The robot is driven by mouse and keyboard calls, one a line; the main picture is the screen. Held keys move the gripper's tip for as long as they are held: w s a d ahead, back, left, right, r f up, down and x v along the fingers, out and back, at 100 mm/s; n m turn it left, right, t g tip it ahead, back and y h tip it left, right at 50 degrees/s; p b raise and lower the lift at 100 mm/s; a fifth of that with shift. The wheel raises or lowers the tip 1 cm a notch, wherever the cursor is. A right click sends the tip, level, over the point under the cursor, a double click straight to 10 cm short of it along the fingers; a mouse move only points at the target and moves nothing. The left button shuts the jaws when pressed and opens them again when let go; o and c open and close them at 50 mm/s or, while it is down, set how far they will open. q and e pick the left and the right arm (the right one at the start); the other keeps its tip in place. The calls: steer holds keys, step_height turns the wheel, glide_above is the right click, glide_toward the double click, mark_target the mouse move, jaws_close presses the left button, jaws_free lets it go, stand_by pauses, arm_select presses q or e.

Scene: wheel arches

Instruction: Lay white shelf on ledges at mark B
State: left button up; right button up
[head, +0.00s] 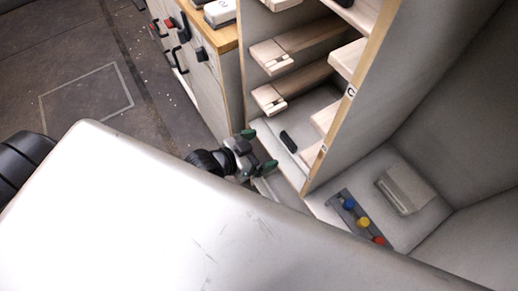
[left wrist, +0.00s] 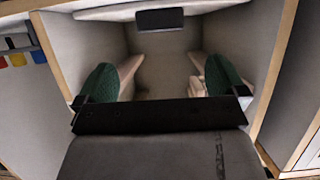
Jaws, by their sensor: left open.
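My left gripper (head: 258,151) is open and empty, low in front of the shelf rack (head: 243,80). Its two green fingers (left wrist: 162,80) are spread wide in the left wrist view, facing the rack's inside. Wooden ledges run along the rack's walls, including a lower left ledge (head: 268,98) and a right ledge (head: 346,60). The right edge bears a C mark and a lower mark too small to read. A pale panel (head: 268,133) with a dark block (head: 288,141) lies low between the walls. I cannot tell whether it is the white shelf. My right gripper is out of view.
A wooden-topped cabinet (head: 205,70) with dark handles stands left of the rack. Right of it, a strip (head: 348,205) carries blue, yellow and red knobs, near a pale box (head: 405,188). A large pale surface fills the foreground and hides part of the scene. Open floor lies left.

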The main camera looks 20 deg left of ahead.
mark_target(286, 141)
arm_select(q)
steer(key=b+x, duration=0.1)
steer(key=x, duration=1)
steer(key=shift+a, duration=0.1)
steer(key=shift+c, duration=0.2)
steer(key=c, duration=1.1)
steer(key=shift+s+a, duration=0.1)
steer(key=shift+s, duration=0.05)
